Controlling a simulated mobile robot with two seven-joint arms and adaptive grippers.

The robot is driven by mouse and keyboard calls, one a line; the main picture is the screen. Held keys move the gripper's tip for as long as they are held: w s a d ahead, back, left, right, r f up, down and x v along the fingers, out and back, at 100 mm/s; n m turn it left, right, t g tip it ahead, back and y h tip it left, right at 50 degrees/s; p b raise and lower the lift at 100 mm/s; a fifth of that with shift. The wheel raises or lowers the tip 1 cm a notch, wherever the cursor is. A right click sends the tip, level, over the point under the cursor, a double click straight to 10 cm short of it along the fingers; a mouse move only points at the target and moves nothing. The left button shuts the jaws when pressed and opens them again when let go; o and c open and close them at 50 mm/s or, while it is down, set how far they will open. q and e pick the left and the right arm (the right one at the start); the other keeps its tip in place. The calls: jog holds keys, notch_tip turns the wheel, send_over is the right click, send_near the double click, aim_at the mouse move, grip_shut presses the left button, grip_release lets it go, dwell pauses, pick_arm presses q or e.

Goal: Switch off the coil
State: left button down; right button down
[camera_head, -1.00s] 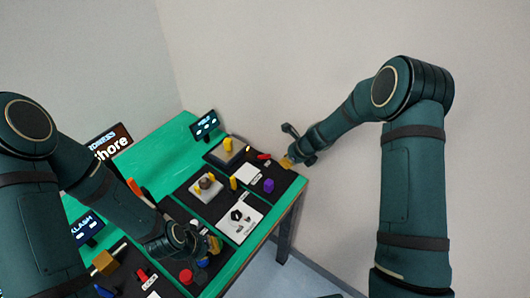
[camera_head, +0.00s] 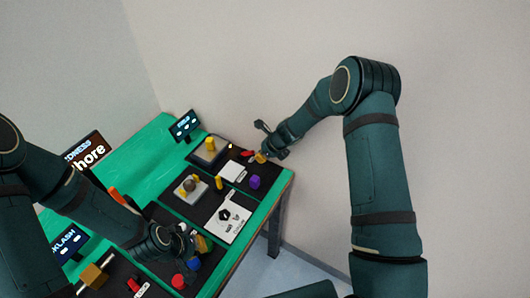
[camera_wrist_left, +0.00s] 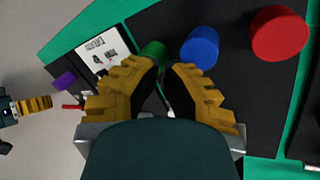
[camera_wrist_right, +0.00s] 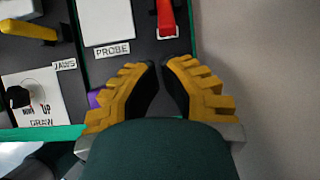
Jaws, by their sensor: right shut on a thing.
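A red switch lever (camera_head: 247,153) sits on the black board at the table's far right corner. It shows at the top of the right wrist view (camera_wrist_right: 167,18); I see no label on it. My right gripper (camera_head: 261,157) is beside its right side, tips just short of the lever in the wrist view (camera_wrist_right: 162,62). Its fingers are close together; what is between them does not show. My left gripper (camera_head: 203,243) hangs over the near board, by a blue button (camera_wrist_left: 200,46), a red button (camera_wrist_left: 279,32) and a green one (camera_wrist_left: 154,51). Its tips are near each other with a narrow gap.
A purple block (camera_head: 254,182), a white PROBE plate (camera_head: 232,172) and a white DRAW card (camera_head: 228,218) lie near the right gripper. Yellow posts and a small screen (camera_head: 184,125) stand farther back. The wall is close behind the right arm.

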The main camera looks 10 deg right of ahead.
aim_at(252, 163)
jog(key=shift+x, duration=2.7)
pick_arm(q)
jog(key=shift+r, duration=0.15)
pick_arm(e)
jog(key=shift+w+a+r, duration=0.1)
jog(key=shift+r, duration=0.3)
jog(key=shift+a, duration=0.1)
pick_arm(q)
jog(key=shift+r, duration=0.1)
pick_arm(e)
jog(key=shift+w+a+r+g+h, duration=0.15)
jog(key=shift+r+g+h, duration=0.15)
jog(key=shift+g+h, duration=0.3)
pick_arm(q)
jog(key=shift+r+p, duration=0.1)
jog(key=shift+p, duration=0.2)
pick_arm(e)
jog(key=shift+r+g+h, duration=0.2)
jog(key=shift+g+h, duration=0.3)
jog(key=shift+h, duration=0.1)
jog(key=shift+w+a+r, duration=0.2)
jog(key=shift+w+r, duration=0.2)
jog(key=shift+r, duration=0.1)
jog(key=shift+w+a+r, duration=0.55)
jog(key=shift+a+r, duration=0.05)
